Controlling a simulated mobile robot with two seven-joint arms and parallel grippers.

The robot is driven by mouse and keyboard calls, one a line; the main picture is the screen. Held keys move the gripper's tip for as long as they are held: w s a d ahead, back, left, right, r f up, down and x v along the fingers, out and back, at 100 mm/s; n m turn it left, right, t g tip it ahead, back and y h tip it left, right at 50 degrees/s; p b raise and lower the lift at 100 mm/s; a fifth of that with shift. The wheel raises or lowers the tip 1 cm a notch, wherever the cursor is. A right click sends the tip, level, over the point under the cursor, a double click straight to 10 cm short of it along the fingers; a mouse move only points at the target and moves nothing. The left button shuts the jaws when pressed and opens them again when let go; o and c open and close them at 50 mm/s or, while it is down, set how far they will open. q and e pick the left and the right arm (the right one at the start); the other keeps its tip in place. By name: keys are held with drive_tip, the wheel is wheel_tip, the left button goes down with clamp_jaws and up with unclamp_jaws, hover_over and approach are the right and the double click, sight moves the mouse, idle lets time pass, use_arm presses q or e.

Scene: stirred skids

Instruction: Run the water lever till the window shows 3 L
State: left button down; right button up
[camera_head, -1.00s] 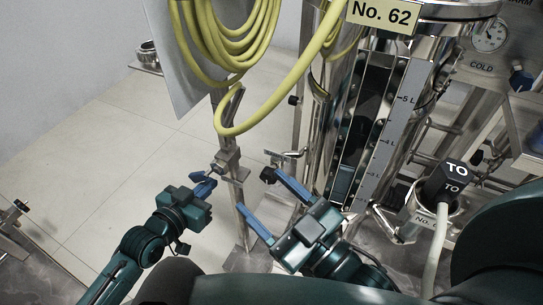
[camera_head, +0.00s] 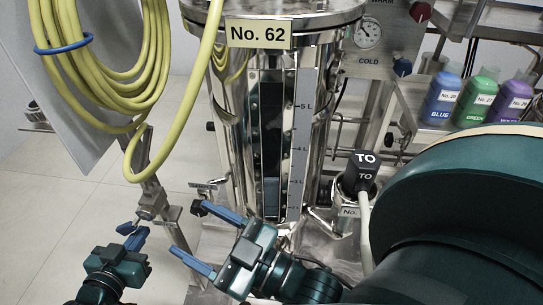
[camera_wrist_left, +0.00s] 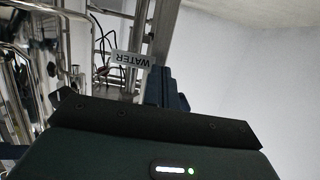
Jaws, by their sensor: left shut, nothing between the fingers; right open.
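The steel tank No. 62 (camera_head: 225,120) stands in the middle of the head view. Its tall window (camera_head: 271,130) is dark, with a lighter bluish band at the bottom whose top lies about level with the 3 L mark on the scale (camera_head: 299,150). The water valve on its post (camera_head: 150,205) is left of the tank; the lever is hard to make out. The WATER tag (camera_wrist_left: 133,60) shows in the left wrist view. My left gripper (camera_head: 133,235) is shut and empty, just below the valve. My right gripper (camera_head: 187,230) is open and empty, in front of the tank's lower left.
A yellow hose (camera_head: 85,70) hangs coiled on a grey panel at left, with a loop dropping near the post. A black TO plug (camera_head: 364,170) with a cable sits right of the tank. Blue, green and purple bottles (camera_head: 480,97) stand on a shelf at right.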

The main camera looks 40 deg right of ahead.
sight(123, 235)
use_arm(q)
drive_tip(key=shift+r, duration=0.15)
drive_tip(key=shift+w+a+r+p, duration=0.35)
drive_tip(key=shift+r+p, duration=0.1)
drive_tip(key=shift+r, duration=0.1)
drive_tip(key=shift+w+a+r+p, duration=0.3)
drive_tip(key=shift+w+r+p, duration=0.1)
drive_tip(key=shift+r, duration=0.1)
drive_tip(key=shift+w+a+r+p, duration=0.15)
drive_tip(key=shift+r+p, duration=0.4)
drive_tip(key=shift+r, duration=0.15)
drive_tip(key=shift+w+a+r+p, duration=0.1)
drive_tip(key=shift+a+r+p, duration=0.05)
drive_tip(key=shift+r+p, duration=0.5)
drive_tip(key=shift+f+b, duration=1.45)
drive_tip(key=shift+f, duration=0.3)
drive_tip(key=s+a+p, duration=0.3)
drive_tip(key=s+a, duration=0.2)
drive_tip(key=shift+s+a+p, duration=0.3)
drive_tip(key=shift+s+p, duration=0.05)
drive_tip(key=shift+s, duration=0.05)
drive_tip(key=shift+r, duration=0.1)
